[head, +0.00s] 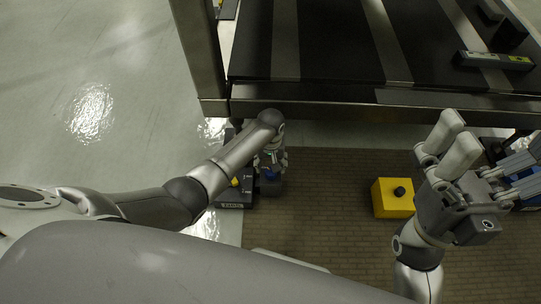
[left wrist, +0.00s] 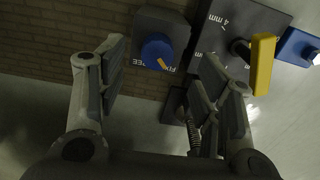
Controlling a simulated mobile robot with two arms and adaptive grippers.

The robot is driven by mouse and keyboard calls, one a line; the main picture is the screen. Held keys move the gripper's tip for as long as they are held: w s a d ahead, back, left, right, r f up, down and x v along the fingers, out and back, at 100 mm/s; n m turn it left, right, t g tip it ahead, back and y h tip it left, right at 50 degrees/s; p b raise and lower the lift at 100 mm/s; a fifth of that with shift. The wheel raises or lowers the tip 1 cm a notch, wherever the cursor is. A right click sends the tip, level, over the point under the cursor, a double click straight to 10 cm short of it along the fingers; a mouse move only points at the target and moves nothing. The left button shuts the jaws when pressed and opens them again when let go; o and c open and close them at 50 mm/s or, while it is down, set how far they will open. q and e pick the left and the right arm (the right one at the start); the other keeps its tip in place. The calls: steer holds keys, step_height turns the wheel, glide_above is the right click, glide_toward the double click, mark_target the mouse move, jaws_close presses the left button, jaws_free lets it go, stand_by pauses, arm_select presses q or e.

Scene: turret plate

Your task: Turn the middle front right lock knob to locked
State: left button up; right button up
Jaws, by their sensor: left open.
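A round blue knob (left wrist: 157,52) with an orange pointer mark sits on a dark grey box (left wrist: 150,22) in the left wrist view. In the head view my left gripper (head: 270,160) is over the dark boxes below the frame's edge, mostly covering the knob. My right gripper (head: 452,145) is raised at the right; its jaw gap is unclear.
A dark plate marked 4 mm (left wrist: 232,25) with a yellow handle (left wrist: 262,65) adjoins the knob box. A blue part (left wrist: 298,46) lies beyond. A yellow box with a black button (head: 393,198) stands on the brown mat (head: 330,230). A metal frame edge (head: 330,106) runs behind.

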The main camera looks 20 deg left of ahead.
mark_target(270, 174)
arm_select(q)
steer(key=shift+r, duration=2.3)
